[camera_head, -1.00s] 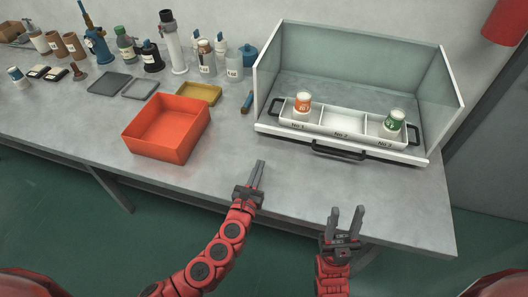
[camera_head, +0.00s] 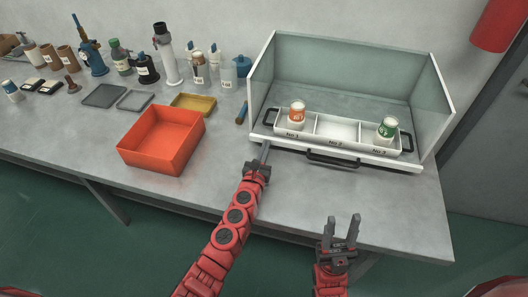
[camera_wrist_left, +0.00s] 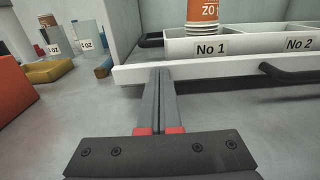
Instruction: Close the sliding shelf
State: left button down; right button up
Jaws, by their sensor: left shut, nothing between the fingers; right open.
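The sliding shelf (camera_head: 384,161) is a white board with a dark bar handle (camera_head: 333,161) on its front, at the open front of a glass-walled case (camera_head: 342,55). On it is a white tray (camera_head: 338,128) with compartments marked No 1, No 2 and No 3. My left gripper (camera_head: 264,151) is shut and empty. My right gripper (camera_head: 341,230) is open and empty before the table's front edge.
An orange-labelled cup (camera_head: 297,115) stands in No 1 and a green-labelled cup (camera_head: 387,128) in No 3. An orange bin (camera_head: 160,140) and a yellow tray (camera_head: 193,104) stand left. Bare table lies right of my left gripper.

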aim_at(268, 136)
pick_arm(q)
jog(key=shift+w+d+f+b, duration=0.1)
jog(key=shift+w+b, duration=0.2)
jog(key=shift+w, duration=0.1)
jog(key=b+x, duration=0.2)
jog(key=x, duration=0.1)
jog(key=shift+w+d, duration=0.15)
jog(key=shift+w, duration=0.2)
jog(key=shift+r, duration=0.25)
jog(key=shift+w+r, duration=0.1)
jog(key=shift+r, duration=0.1)
